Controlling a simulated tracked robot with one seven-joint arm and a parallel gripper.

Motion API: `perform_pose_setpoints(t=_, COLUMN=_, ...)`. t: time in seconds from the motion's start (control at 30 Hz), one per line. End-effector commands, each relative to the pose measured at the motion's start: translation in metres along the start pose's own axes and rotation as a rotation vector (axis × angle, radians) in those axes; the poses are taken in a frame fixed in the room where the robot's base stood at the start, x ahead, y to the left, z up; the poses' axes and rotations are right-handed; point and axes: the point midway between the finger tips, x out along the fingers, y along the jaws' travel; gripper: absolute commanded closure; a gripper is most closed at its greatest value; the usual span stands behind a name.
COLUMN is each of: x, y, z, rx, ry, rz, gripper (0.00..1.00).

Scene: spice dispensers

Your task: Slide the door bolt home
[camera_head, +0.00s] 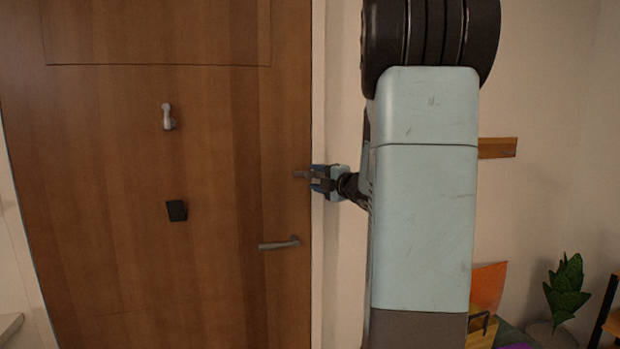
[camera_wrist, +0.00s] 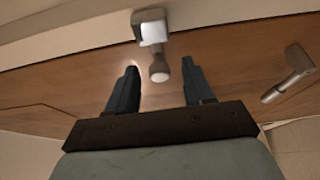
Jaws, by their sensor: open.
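The brown wooden door (camera_head: 110,260) fills the left of the head view and looks closed. The small grey metal door bolt (camera_head: 301,174) is at the door's right edge, above the lever handle. In the wrist view, its round-ended knob (camera_wrist: 159,71) stands below a pale square metal fitting (camera_wrist: 151,29) by the door edge. My gripper (camera_head: 316,180) is at the bolt, and in the wrist view my gripper (camera_wrist: 160,76) is open. The knob lies between its two dark fingers, with gaps on both sides. The bolt's far end is partly hidden by the gripper.
The lever handle (camera_head: 279,244) is below the bolt; it shows at the right in the wrist view (camera_wrist: 288,75). A potted plant (camera_head: 566,289) stands at lower right.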

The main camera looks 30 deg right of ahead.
Motion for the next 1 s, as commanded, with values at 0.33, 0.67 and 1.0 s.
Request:
perform_pose_setpoints(t=0.33, x=-0.069, y=0.0, z=0.001, rx=-0.001, ry=-0.003, rz=0.001, gripper=0.48)
perform_pose_setpoints(t=0.67, x=-0.102, y=-0.001, z=0.001, rx=0.001, ry=0.0, rz=0.0, gripper=0.48)
perform_pose_setpoints(t=1.0, x=-0.104, y=-0.001, z=0.0, rx=0.001, ry=0.0, rz=0.0, gripper=0.48)
